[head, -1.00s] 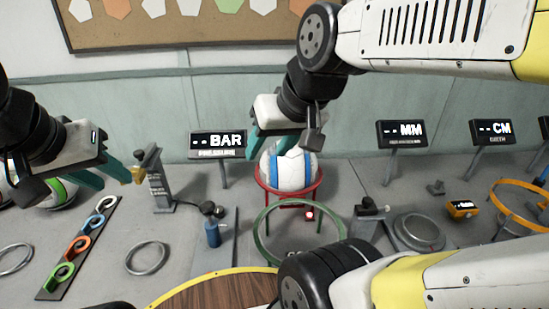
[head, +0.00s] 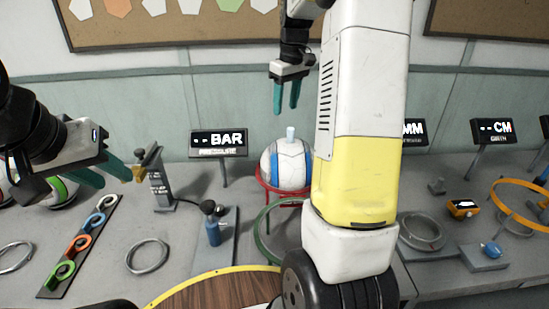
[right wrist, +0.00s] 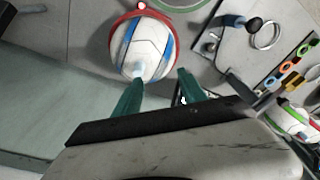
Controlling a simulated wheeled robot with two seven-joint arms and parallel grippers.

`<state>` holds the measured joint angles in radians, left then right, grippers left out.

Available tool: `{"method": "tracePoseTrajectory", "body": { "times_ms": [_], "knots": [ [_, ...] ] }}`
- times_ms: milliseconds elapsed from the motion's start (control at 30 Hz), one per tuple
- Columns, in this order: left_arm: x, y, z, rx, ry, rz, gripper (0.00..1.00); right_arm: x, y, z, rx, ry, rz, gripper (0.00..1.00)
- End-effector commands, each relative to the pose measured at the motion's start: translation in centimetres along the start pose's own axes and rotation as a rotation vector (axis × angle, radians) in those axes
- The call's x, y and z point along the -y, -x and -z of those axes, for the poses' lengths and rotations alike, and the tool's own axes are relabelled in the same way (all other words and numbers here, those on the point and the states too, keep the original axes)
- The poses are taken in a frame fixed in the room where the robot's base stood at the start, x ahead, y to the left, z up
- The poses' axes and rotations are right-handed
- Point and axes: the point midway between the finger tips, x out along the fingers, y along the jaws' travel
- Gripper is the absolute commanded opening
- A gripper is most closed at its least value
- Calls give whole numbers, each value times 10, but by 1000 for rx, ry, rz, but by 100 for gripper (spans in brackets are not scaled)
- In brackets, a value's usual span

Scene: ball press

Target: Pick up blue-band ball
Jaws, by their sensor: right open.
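The blue-band ball (head: 291,170) is white with blue bands and sits in a red ring stand (head: 263,188) in the head view. A pale plug (head: 290,133) stands up from its top. My right gripper (head: 286,110) hangs above the ball, fingers pointing down, open and empty, clear of it. In the right wrist view the ball (right wrist: 135,50) lies beyond the open fingers (right wrist: 158,88), within the red ring (right wrist: 115,22). My right arm covers the ball's right edge in the head view. My left gripper (head: 112,175) is open at the left, away from the ball.
A BAR sign (head: 218,143) stands behind and left of the ball. A green ring (head: 262,228) stands in front. A round wooden table (head: 215,293) is at the front.

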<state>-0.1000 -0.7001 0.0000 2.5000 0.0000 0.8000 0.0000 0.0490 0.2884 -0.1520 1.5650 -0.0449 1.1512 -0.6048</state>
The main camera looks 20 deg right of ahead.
Motion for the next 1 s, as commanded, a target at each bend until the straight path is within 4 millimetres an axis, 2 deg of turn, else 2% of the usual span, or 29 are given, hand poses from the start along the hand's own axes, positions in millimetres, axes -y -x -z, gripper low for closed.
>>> {"method": "tracePoseTrajectory", "body": {
  "times_ms": [33,100,300,667,1000],
  "knots": [
    [0,0,0,0,0,0,36,-13,-14,7,28,17,2,48],
    [0,0,0,0,0,0,36,-28,-29,13,60,45,4,48],
    [0,0,0,0,0,0,36,-53,-59,22,119,100,11,48],
    [0,0,0,0,0,0,36,-58,-92,19,133,114,14,48],
    [0,0,0,0,0,0,36,-58,-137,13,133,114,14,48]
  ]
}}
